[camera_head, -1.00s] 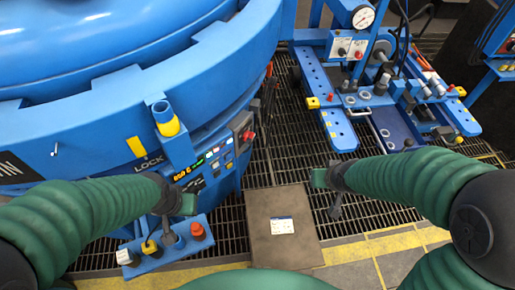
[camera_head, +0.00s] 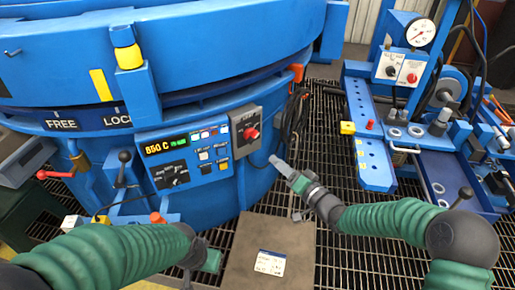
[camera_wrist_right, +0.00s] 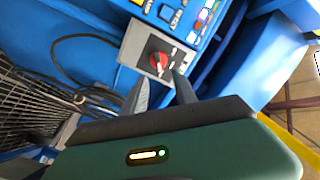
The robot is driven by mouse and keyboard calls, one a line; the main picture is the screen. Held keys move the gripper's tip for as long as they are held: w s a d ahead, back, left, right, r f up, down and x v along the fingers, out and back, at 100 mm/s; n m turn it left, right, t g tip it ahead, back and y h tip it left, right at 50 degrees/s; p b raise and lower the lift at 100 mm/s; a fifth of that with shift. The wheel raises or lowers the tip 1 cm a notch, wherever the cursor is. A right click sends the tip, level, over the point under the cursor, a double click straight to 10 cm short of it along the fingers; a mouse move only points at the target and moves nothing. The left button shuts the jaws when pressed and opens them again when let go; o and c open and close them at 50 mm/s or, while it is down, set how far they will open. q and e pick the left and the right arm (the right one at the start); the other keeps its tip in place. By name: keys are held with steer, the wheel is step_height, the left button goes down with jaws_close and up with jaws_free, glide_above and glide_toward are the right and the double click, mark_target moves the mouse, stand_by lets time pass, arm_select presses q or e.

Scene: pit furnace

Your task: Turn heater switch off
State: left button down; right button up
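A red rotary switch (camera_head: 250,133) sits on a grey box at the right end of the furnace's control panel (camera_head: 187,158). In the right wrist view the red knob (camera_wrist_right: 158,61) is ahead of the fingertips, on its grey plate. My right gripper (camera_head: 275,160) is below and right of the switch, apart from it. In the right wrist view its two fingers (camera_wrist_right: 158,84) stand apart with nothing between them. My left gripper (camera_head: 204,260) is low, in front of the furnace; its fingers are mostly hidden, so its opening is unclear.
The panel display reads 850 C. Levers with black (camera_head: 124,157) and red (camera_head: 42,174) knobs stand at the left. Black cables (camera_head: 292,120) hang right of the switch. A blue pump stand (camera_head: 372,150) with a gauge (camera_head: 420,32) is at the right. A brown plate (camera_head: 268,250) lies on the grating.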

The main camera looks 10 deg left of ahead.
steer(key=b, duration=0.4)
glide_toward(255, 138)
steer(key=x, duration=0.4)
steer(key=b+x, duration=0.1)
steer(key=x, duration=0.3)
steer(key=shift+w+a+f, duration=0.1)
steer(key=shift+w+a, duration=0.05)
steer(key=shift+a, duration=0.1)
jaws_close()
